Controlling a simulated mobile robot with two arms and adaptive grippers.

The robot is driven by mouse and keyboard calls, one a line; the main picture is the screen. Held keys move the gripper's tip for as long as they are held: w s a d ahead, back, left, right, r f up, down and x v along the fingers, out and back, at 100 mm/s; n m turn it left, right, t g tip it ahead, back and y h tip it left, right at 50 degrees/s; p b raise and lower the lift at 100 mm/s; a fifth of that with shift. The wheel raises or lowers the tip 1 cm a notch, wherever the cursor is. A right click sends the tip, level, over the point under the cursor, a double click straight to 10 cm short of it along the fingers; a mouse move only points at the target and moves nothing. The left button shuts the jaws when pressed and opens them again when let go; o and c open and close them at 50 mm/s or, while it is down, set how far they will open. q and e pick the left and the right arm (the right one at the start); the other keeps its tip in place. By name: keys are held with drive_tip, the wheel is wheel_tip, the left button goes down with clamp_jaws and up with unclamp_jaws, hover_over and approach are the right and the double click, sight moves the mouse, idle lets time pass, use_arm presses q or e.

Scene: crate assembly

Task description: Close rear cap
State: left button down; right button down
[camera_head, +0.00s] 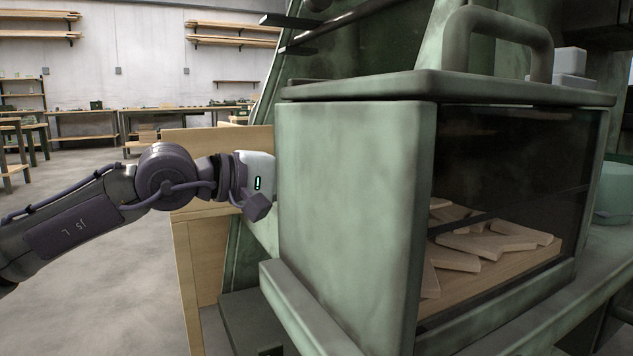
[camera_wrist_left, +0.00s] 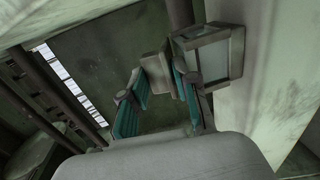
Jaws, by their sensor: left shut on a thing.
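My left arm reaches in from the left in the head view. Its gripper body (camera_head: 255,172) is beside the far left side of the green machine (camera_head: 345,190), which hides the fingertips. In the left wrist view my left gripper (camera_wrist_left: 159,88) has its teal-padded fingers on either side of a small grey-brown block (camera_wrist_left: 157,72) and is shut on it. A pale framed panel (camera_wrist_left: 212,55) is right beside the fingers. I cannot tell which of these parts belongs to the rear cap. My right gripper is not in view.
The machine has a lid with a thick handle (camera_head: 500,32) and a dark window with several wooden pieces (camera_head: 485,243) behind it. A wooden crate or cabinet (camera_head: 195,262) stands behind my left wrist. The floor at left is clear. A pale wall surface is close at right in the wrist view.

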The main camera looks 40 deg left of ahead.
use_arm(q)
drive_tip(key=shift+f, duration=0.1)
idle(0.3)
drive_tip(key=c, duration=1)
unclamp_jaws()
drive_tip(key=v, duration=0.8)
drive_tip(key=shift+a, duration=0.1)
